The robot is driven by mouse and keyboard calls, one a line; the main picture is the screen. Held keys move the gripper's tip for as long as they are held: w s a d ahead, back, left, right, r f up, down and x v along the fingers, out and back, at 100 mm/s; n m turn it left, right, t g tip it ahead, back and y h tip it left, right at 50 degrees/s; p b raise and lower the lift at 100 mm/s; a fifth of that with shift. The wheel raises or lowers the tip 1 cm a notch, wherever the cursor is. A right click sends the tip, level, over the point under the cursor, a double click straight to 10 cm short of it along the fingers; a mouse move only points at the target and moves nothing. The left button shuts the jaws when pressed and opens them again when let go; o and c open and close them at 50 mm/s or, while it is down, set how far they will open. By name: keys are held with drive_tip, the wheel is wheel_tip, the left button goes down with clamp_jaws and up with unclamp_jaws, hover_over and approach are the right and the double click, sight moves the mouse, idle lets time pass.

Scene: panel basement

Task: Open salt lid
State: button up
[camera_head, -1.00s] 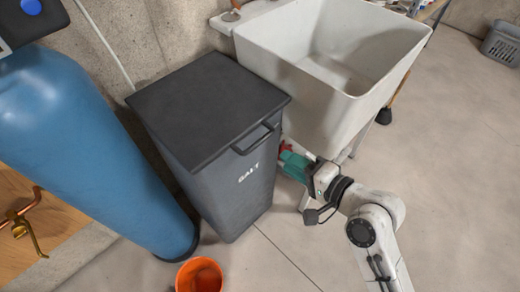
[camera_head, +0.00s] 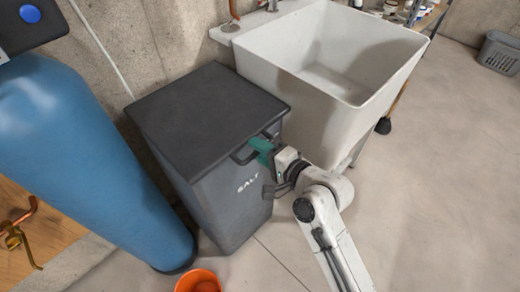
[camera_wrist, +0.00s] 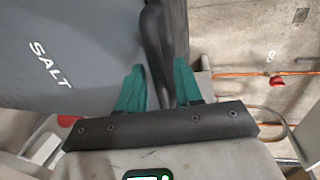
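The grey salt bin (camera_head: 225,195) stands upright with white "SALT" lettering, which also shows in the wrist view (camera_wrist: 50,65). Its dark flat lid (camera_head: 200,112) lies shut on top. A dark bar handle (camera_head: 243,155) sticks out from the lid's front edge. My gripper (camera_head: 262,148) is at the right part of this handle. In the wrist view, my two teal fingers (camera_wrist: 160,85) are apart, and the handle (camera_wrist: 155,40) runs into the gap between them. Contact with the handle cannot be told.
A white utility sink (camera_head: 320,95) stands close to the right of the bin. A blue tank (camera_head: 90,150) stands on the left. An orange bucket (camera_head: 198,282) is on the floor in front. A concrete wall (camera_head: 150,35) is behind. The floor (camera_head: 440,200) at right is clear.

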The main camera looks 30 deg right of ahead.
clamp_jaws()
idle(0.3)
idle(0.3)
